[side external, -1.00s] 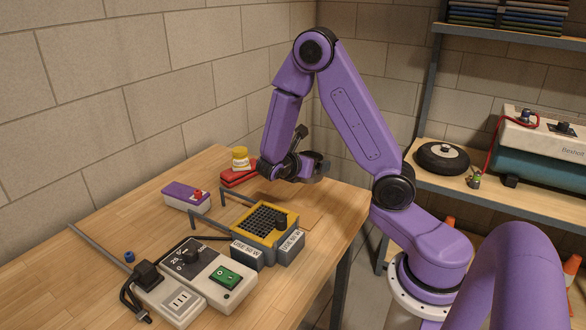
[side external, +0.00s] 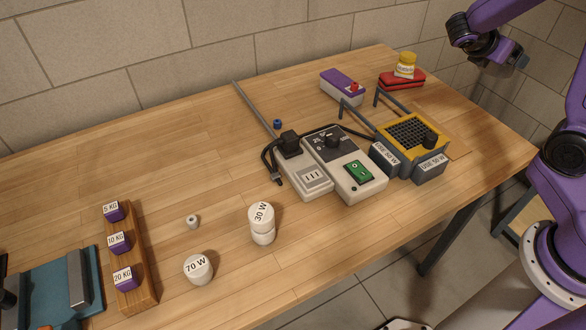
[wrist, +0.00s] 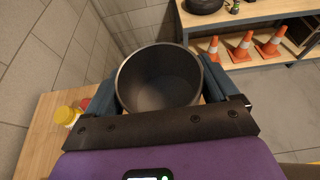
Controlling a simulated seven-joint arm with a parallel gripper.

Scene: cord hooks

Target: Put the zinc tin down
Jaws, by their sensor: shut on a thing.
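The zinc tin (wrist: 160,85) is a dark grey, open-topped round tin. It fills the middle of the wrist view, with its mouth facing the camera and its inside looking empty. The blue fingers of my gripper close on it from both sides. In the side external view my gripper (side external: 512,60) is at the upper right, beyond the red case and yellow jar, and looks raised above the far right end of the table. The tin shows there only as a small grey shape, partly cut off from clear view by the gripper.
The wooden table (side external: 200,140) has bare room at its back left. A yellow-framed grille unit (side external: 412,133) stands in front. Orange cones (wrist: 240,47) sit on a shelf.

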